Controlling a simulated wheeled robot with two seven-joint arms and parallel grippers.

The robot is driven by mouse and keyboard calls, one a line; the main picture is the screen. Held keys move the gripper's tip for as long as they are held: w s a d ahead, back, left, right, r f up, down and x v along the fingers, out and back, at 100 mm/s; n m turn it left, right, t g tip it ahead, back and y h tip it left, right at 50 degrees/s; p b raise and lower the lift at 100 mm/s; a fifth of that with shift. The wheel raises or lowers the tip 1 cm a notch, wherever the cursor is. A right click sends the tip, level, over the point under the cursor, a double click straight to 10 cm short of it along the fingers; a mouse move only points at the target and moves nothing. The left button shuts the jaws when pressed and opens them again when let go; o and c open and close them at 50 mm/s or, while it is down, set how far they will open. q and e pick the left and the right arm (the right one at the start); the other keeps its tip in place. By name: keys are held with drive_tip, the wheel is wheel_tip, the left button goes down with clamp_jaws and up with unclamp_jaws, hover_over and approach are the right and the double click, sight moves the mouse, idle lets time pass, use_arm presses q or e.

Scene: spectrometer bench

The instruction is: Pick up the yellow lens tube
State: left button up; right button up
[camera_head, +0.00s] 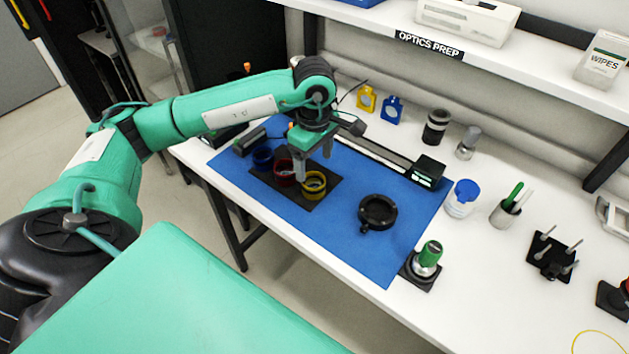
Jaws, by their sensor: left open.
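My left gripper (313,168) points down just above the red and yellow tubes. It is open, with nothing visible between its fingers. Its fingers partly cover the red tube and the edge of the yellow one. I cannot tell whether a finger touches either tube. My right gripper is not in view.
The blue mat (300,219) is clear in front of the pad. A black round mount (377,212) lies to the right, and a green-topped post (428,257) stands beyond it. A black rail (385,153) runs behind. A shelf (520,73) overhangs the bench's back.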

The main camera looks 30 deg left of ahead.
sight(314, 184)
use_arm(q)
drive_tip(key=shift+w+f, duration=0.1)
drive_tip(key=shift+f, duration=0.95)
drive_tip(key=shift+f+p, duration=0.4)
drive_tip(key=shift+f, duration=0.05)
wheel_tip(314, 184, down, 3)
drive_tip(key=shift+a+f+p, duration=0.1)
drive_tip(key=shift+f+p, duration=0.1)
drive_tip(key=shift+p, duration=0.6)
drive_tip(key=shift+f, duration=0.65)
drive_tip(key=c, duration=1.1)
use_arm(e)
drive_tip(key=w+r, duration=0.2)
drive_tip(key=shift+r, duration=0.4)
use_arm(q)
drive_tip(key=shift+r, duration=0.1)
